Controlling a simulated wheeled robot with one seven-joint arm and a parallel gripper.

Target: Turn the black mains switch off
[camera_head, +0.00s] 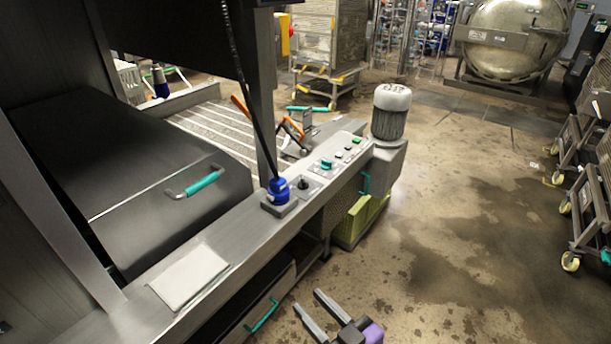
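A small black switch (304,183) stands on a grey plate on the long steel machine ledge, between a blue cable fitting and a teal knob. Its exact setting is too small to tell. My gripper (308,299) is at the bottom of the view, in front of the ledge and over the floor side. Its two grey fingers are apart with nothing between them. It is well away from the switch and touches nothing that I can see.
The blue fitting (278,190) with a black cable rises left of the switch. The teal knob (326,164) and several buttons lie beyond it. A grey motor (390,112) stands at the ledge's far end. The floor (450,240) at right is open, with wheeled racks (590,190) along the edge.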

